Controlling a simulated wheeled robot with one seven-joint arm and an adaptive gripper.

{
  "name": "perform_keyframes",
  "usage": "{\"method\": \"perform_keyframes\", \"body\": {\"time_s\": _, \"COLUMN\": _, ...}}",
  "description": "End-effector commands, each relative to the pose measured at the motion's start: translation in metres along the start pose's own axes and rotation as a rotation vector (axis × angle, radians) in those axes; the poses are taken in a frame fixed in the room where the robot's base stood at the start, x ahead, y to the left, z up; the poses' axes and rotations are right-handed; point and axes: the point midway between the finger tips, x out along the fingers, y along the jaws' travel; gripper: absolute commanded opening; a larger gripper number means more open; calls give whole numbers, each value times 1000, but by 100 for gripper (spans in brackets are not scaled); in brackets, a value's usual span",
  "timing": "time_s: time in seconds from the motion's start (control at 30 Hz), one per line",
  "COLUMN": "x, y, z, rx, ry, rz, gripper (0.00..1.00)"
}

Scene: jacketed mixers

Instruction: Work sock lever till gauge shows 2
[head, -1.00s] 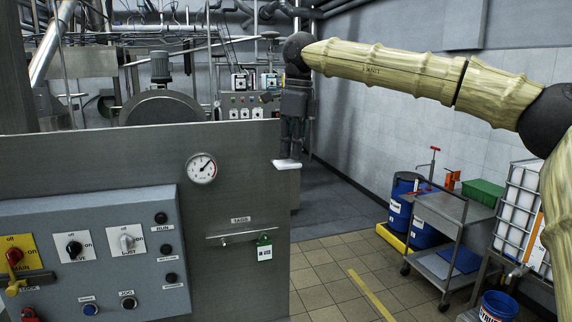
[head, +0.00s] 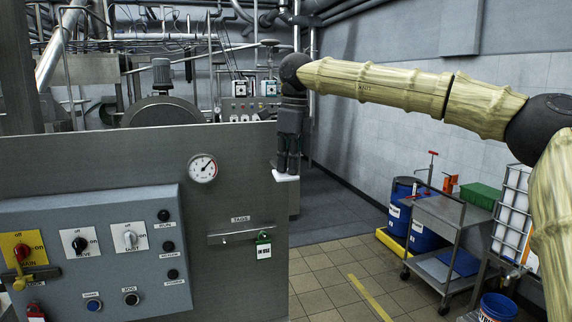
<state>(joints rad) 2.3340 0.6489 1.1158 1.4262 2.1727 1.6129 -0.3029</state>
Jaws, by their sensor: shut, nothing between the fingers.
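The round white gauge (head: 203,168) is on the grey metal panel. Its needle points to the upper right; its numbers are too small to read. My gripper (head: 286,166) points down at the panel's right edge, with its dark fingers together. A flat white piece (head: 285,177) shows at the fingertips; I cannot tell whether it is part of the gripper or a separate thing. I cannot make out a lever marked for the sock. The control box (head: 120,275) carries a red-handled main switch (head: 22,254) and two knobs on white plates, the right one (head: 129,238) seemingly labelled dust.
A tag rail (head: 225,238) with a green-topped tag (head: 263,248) is below the gauge. A grey cart (head: 436,215), blue drums (head: 424,238) and a caged white tank (head: 513,215) stand at right. Tiled floor between is open.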

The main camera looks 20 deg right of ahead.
Motion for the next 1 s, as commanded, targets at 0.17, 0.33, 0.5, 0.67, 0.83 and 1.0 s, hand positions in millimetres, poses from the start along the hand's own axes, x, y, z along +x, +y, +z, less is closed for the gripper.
{"method": "perform_keyframes", "body": {"time_s": 0.17, "x": 7, "y": -1, "z": -2, "rx": 2, "ry": 0, "rz": 0, "gripper": 0}}
{"method": "perform_keyframes", "body": {"time_s": 0.33, "x": 6, "y": -1, "z": -2, "rx": 2, "ry": 0, "rz": 0, "gripper": 0}}
{"method": "perform_keyframes", "body": {"time_s": 0.5, "x": 6, "y": 0, "z": -2, "rx": 1, "ry": 0, "rz": 1, "gripper": 0}}
{"method": "perform_keyframes", "body": {"time_s": 0.67, "x": 0, "y": -1, "z": -12, "rx": 3, "ry": -1, "rz": 1, "gripper": 0}}
{"method": "perform_keyframes", "body": {"time_s": 0.83, "x": -8, "y": 0, "z": -30, "rx": 3, "ry": -1, "rz": 0, "gripper": 0}}
{"method": "perform_keyframes", "body": {"time_s": 1.0, "x": -7, "y": 0, "z": -31, "rx": 2, "ry": 0, "rz": 0, "gripper": 0}}
